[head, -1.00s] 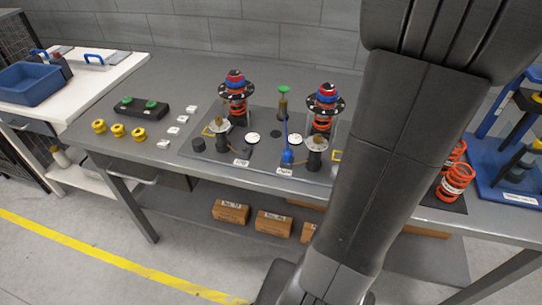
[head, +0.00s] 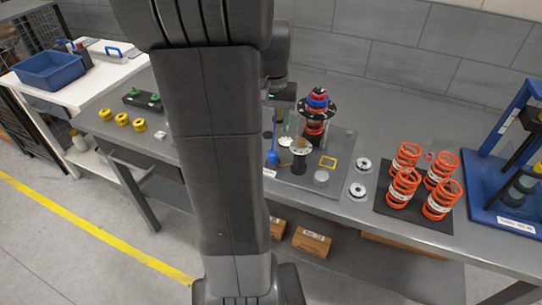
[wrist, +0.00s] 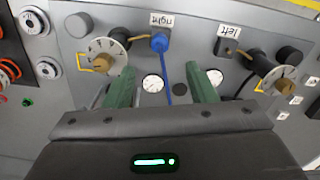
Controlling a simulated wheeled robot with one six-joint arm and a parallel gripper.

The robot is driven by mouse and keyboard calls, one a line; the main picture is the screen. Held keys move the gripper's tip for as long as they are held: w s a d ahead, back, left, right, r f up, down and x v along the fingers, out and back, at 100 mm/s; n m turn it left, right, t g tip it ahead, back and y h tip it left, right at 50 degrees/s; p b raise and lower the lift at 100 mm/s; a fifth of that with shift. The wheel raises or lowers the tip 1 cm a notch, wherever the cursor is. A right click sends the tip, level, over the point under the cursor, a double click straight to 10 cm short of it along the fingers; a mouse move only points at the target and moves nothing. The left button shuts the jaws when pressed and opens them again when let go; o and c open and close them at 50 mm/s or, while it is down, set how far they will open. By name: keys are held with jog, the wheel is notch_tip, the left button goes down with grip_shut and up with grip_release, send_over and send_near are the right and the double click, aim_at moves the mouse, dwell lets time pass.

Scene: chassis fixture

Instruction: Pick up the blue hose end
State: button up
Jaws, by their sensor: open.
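The blue hose end (head: 272,157) stands near the front edge of the dark fixture plate (head: 342,150). In the wrist view the blue hose end (wrist: 159,42) is beside the upside-down "right" label, with a thin blue hose running from it toward my gripper. My gripper (wrist: 162,82) is open. Its two green fingers are apart, either side of the hose in the picture, and the blue end lies beyond the fingertips. Nothing is seen gripped. In the head view my arm hides the left part of the plate and much of the gripper.
A strut assembly (head: 316,115) with a black disc and red-blue top stands close to the right of my gripper. Orange springs (head: 405,185) stand on a black mat at right, near a blue press frame (head: 500,185). Yellow parts (head: 121,119) lie at left.

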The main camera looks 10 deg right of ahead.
notch_tip(320, 180, down, 11)
jog(key=shift+f, duration=0.1)
dwell(0.4)
jog(key=c, duration=1.1)
